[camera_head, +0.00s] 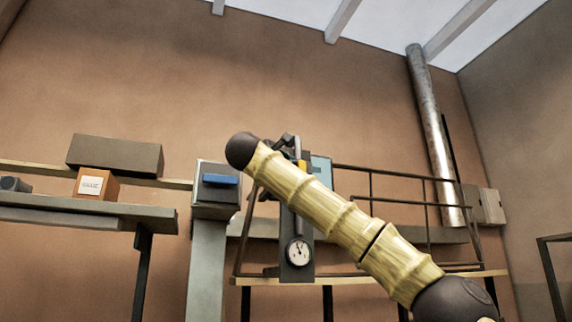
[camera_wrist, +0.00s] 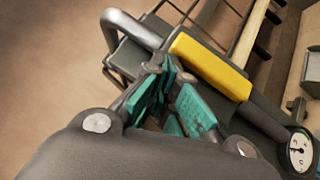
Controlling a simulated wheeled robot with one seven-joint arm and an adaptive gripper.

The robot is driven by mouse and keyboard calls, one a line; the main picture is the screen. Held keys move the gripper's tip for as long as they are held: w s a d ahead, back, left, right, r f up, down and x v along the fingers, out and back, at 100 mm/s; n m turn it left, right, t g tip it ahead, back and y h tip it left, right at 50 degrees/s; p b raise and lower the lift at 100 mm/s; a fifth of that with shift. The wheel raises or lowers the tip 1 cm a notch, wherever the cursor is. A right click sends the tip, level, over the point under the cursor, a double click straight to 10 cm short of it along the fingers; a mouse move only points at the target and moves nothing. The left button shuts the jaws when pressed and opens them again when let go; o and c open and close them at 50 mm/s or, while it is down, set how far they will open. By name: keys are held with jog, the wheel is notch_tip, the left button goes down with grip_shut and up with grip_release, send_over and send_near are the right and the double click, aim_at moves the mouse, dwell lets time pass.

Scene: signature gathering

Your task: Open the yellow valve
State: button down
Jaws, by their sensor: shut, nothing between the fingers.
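The yellow valve handle (camera_wrist: 210,66) is a flat yellow bar in the wrist view, lying at a slant just beyond my fingertips. In the head view only a small yellow bit (camera_head: 301,164) shows, mostly hidden by my arm and gripper. A bent grey pipe (camera_wrist: 132,27) runs at the upper left of the handle. My gripper (camera_wrist: 176,76), with teal finger pads, is shut and empty beside the near side of the handle. Whether the fingertips touch it, I cannot tell. My gripper also shows small and dark in the head view (camera_head: 289,141).
A round gauge (camera_wrist: 300,150) sits right of the handle; it also shows on the dark panel below my arm (camera_head: 298,252). A grey box with a blue handle (camera_head: 219,180) stands left. Dark railings (camera_head: 400,202) lie right. A shelf with an orange box (camera_head: 95,184) is far left.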

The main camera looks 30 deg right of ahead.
jog(key=s+a+b, duration=0.2)
jog(key=s+a, duration=0.2)
jog(key=a, duration=0.8)
jog(key=shift+s, duration=0.4)
